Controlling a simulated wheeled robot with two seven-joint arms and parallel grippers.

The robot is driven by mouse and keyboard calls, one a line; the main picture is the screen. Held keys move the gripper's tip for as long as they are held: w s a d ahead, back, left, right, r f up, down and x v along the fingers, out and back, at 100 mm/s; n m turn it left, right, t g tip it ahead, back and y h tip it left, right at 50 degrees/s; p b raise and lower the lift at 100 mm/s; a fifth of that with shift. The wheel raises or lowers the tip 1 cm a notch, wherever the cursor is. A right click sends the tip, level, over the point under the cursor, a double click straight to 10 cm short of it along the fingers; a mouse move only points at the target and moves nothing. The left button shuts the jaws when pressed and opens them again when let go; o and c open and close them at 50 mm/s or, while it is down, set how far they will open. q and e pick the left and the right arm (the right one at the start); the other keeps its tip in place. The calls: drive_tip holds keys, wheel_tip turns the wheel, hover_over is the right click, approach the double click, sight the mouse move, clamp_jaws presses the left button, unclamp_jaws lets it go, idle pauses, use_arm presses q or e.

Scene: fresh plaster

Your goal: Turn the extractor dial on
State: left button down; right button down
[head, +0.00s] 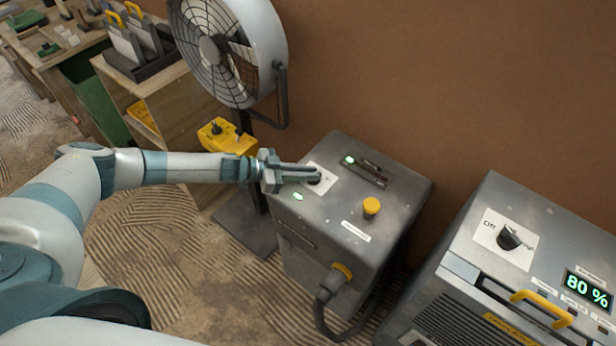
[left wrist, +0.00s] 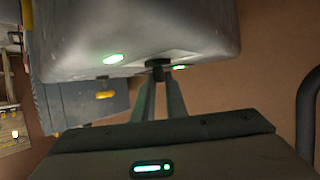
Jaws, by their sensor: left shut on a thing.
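The extractor (head: 335,215) is a grey metal box with a hose at its front, standing in the middle of the head view. Its small dark dial (head: 316,179) sits on a white label plate on the top, at the left side. My left gripper (head: 306,175) reaches in from the left and is shut on the dial, whose pointer is mostly hidden by the fingers. In the left wrist view the two fingers meet at the dark dial (left wrist: 158,66). A green lamp (head: 298,196) glows near the dial, and another green light (head: 349,160) glows further back. My right gripper is not in view.
A yellow button (head: 371,205) is on the extractor's top. A second grey machine (head: 460,262) with its own dial (head: 510,238) and a display reading 80 % (head: 588,291) stands to the right. A fan (head: 225,50) and a yellow case (head: 226,137) are behind the forearm.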

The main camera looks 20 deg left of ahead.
use_arm(q)
drive_tip(key=shift+w+a+m+g+h+b, duration=0.2)
drive_tip(key=shift+m+g+h+b, duration=0.35)
drive_tip(key=shift+m+g, duration=0.25)
drive_tip(key=shift+d, duration=0.1)
drive_tip(key=c, duration=1.8)
unclamp_jaws()
